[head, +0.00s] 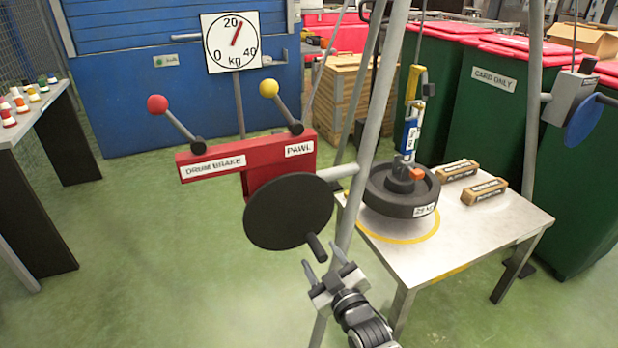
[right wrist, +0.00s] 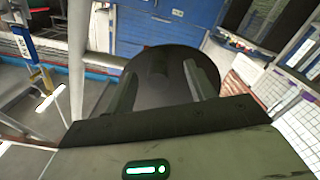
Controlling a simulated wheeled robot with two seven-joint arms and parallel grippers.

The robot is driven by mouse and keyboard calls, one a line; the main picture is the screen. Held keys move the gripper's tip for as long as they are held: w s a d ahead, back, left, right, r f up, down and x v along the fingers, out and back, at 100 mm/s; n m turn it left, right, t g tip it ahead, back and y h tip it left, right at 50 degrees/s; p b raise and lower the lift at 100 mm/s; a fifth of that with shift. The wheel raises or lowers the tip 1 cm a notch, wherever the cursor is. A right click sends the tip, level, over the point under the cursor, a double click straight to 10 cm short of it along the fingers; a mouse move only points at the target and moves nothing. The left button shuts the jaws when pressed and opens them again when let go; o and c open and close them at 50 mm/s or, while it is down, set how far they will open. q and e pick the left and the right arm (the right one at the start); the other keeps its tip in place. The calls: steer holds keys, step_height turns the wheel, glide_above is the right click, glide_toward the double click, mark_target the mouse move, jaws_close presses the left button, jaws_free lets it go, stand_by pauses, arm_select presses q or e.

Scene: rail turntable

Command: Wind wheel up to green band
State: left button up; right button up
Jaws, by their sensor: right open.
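The dark round wheel (head: 400,190) with a kg label is at the steel table, over a yellow ring (head: 410,240); I cannot tell whether it touches the top. A blue and yellow hanging tackle (head: 411,130) meets its hub, and also shows in the right wrist view (right wrist: 24,45). The black crank disc (head: 285,212) with a short handle (head: 315,246) is on the tripod. My right gripper (head: 323,259) is open, its fingertips close to the handle. In the right wrist view, the crank disc (right wrist: 160,90) fills the space between the fingers. No green band is discernible. My left gripper is not in view.
A red box carries a red-knob drum brake lever (head: 158,104) and a yellow-knob pawl lever (head: 269,88). The kg dial (head: 231,42) reads a little above 20. Two small boxes (head: 484,191) lie on the steel table (head: 470,235). Tripod legs (head: 372,110) stand close by.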

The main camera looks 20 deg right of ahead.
steer(key=s+p, duration=0.2)
steer(key=s, duration=0.3)
steer(key=shift+s, duration=0.3)
